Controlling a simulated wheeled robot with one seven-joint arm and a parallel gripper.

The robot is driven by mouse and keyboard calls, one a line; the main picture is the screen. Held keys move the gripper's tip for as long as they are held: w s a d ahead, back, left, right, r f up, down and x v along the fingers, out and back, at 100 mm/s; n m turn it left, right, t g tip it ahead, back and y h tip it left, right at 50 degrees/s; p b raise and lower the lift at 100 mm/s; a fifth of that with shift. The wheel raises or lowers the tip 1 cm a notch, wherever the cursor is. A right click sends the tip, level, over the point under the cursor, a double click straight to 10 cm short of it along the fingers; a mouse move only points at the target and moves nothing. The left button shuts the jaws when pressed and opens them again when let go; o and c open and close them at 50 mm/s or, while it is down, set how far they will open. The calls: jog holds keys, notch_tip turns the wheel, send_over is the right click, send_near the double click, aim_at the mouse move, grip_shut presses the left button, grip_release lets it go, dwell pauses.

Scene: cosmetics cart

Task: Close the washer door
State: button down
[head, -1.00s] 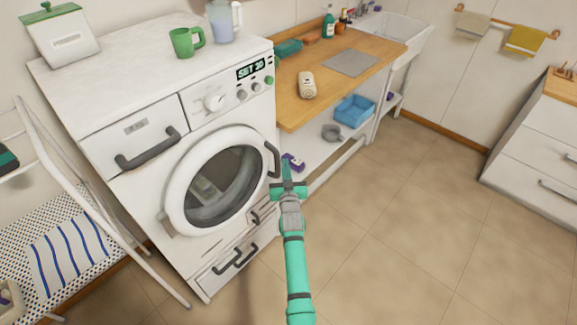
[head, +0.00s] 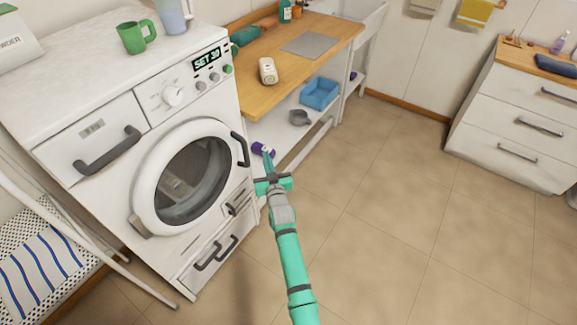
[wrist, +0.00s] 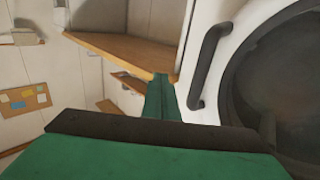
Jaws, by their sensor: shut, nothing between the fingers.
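The white washer (head: 75,115) stands at the left of the head view. Its round door (head: 150,180) has a white ring, dark glass and a dark handle (head: 240,149) on the right side. The door lies close to the washer's front; I cannot tell whether it is flush or slightly ajar. My green gripper (head: 267,163) is shut and empty, just right of and a little below the handle, apparently apart from it. In the wrist view the gripper (wrist: 161,95) points forward, with the door handle (wrist: 208,65) and door glass (wrist: 280,75) to its right.
A wooden counter (head: 285,62) with a shelf below stands right of the washer. A blue bin (head: 320,93) and a purple bottle (head: 262,150) are on the shelf. A white drying rack (head: 75,240) is at left. Open tiled floor lies to the right.

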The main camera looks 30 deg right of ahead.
jog(key=s+d, duration=0.4)
jog(key=s, duration=0.2)
jog(key=shift+s+d, duration=0.3)
jog(key=shift+s, duration=0.05)
dwell(0.5)
